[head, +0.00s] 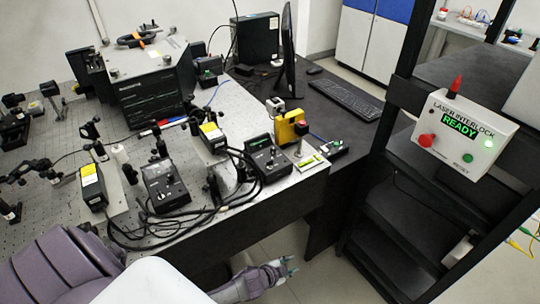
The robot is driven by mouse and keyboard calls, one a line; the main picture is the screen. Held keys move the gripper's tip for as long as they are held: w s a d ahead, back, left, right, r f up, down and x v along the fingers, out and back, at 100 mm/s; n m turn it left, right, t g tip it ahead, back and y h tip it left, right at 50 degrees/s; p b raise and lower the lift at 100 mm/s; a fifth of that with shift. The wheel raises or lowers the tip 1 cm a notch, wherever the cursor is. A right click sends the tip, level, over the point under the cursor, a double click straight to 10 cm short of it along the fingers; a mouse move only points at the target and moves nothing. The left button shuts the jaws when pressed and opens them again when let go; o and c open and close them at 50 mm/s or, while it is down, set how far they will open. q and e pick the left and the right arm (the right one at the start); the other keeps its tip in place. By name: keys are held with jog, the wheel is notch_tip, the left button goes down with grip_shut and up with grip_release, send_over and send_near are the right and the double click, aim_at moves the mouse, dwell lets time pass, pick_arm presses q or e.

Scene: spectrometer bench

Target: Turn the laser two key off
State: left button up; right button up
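Two black laser control boxes with small knobs and displays stand near the bench's front edge. One box (165,187) is left of centre; the other box (268,160) is further right. Their labels are too small to read, so I cannot tell which is laser two, nor how either key is turned. My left gripper (291,265) is low in front of the bench, below its front edge and apart from both boxes. My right gripper is out of view.
Black cables (190,222) loop over the bench edge. Yellow-labelled laser heads (93,187) and a yellow block (290,127) stand near the boxes. A black rack at right carries a white interlock box (462,140) showing green READY. Bare floor lies between bench and rack.

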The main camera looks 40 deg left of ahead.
pick_arm(q)
jog(key=w+d+r+m+t+h, duration=0.1)
jog(key=w+d+r+m+h, duration=0.15)
jog(key=w+r, duration=0.4)
jog(key=w+d+r+m+t+h, duration=0.1)
jog(key=w+d+r+m+h, duration=0.2)
jog(key=r, duration=0.6)
jog(key=w+d+r+m+t+h, duration=0.1)
jog(key=w+d+r+m+h, duration=0.1)
jog(key=w+r+m, duration=0.45)
notch_tip(320, 180, up, 28)
jog(key=m+g+y+p, duration=0.2)
jog(key=m+g+y, duration=0.8)
jog(key=m+g, duration=0.65)
send_over(269, 161)
jog(key=m+t, duration=0.3)
notch_tip(269, 161, down, 12)
jog(key=p, duration=0.3)
jog(key=shift+w+f+p, duration=0.1)
jog(key=shift+f+p, duration=0.1)
jog(key=shift+p, duration=0.15)
jog(key=shift+f, duration=0.75)
